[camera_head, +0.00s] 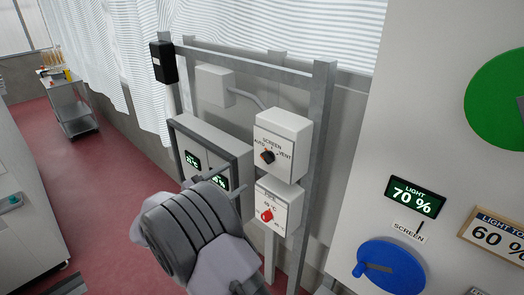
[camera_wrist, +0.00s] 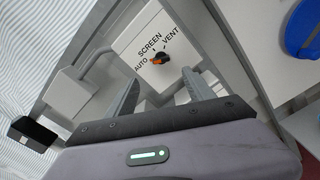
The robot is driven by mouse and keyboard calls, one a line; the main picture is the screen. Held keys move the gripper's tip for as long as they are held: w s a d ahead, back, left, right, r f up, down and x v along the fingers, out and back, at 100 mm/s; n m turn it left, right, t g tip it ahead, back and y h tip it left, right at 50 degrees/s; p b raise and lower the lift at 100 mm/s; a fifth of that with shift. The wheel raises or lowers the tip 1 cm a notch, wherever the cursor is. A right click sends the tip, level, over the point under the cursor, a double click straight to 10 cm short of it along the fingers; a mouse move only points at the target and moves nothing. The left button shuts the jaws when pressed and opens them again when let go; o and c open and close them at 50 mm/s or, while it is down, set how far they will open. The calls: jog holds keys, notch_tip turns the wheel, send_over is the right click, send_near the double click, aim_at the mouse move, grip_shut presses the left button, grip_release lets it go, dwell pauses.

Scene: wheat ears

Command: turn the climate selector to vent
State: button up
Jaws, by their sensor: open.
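The climate selector (camera_head: 268,157) is a black knob with an orange pointer on a white box (camera_head: 290,127) lettered AUTO, SCREEN and VENT. It also shows in the wrist view (camera_wrist: 160,60), where the orange end points to the AUTO side. VENT is on the knob's right. My gripper (camera_wrist: 163,85) is open and empty. In the wrist view its two fingers stand apart, below and to either side of the knob, and do not appear to touch it. In the head view my arm partly hides the area below the boxes.
Below the selector is a white box with a red knob (camera_head: 267,215). A grey metal frame (camera_head: 318,120) surrounds the boxes. A panel with digital displays (camera_head: 192,160) is at left. A wall panel at right carries a blue dial (camera_head: 390,268) and a green dial (camera_head: 495,95).

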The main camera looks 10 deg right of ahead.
aim_at(265, 161)
jog(key=p+x, duration=0.1)
jog(key=x, duration=1.3)
jog(key=shift+d+p, duration=0.1)
jog(key=shift+p, duration=0.2)
grip_shut()
jog(key=m+b, duration=0.1)
jog(key=b, duration=0.3)
jog(key=shift+s+f+m, duration=0.1)
jog(key=shift+f+m, duration=0.2)
jog(key=shift+f, duration=0.1)
jog(key=shift+f+m+b, duration=0.15)
jog(key=shift+m+b, duration=10.85)
jog(key=shift+b, duration=4.5)
jog(key=shift+m, duration=0.3)
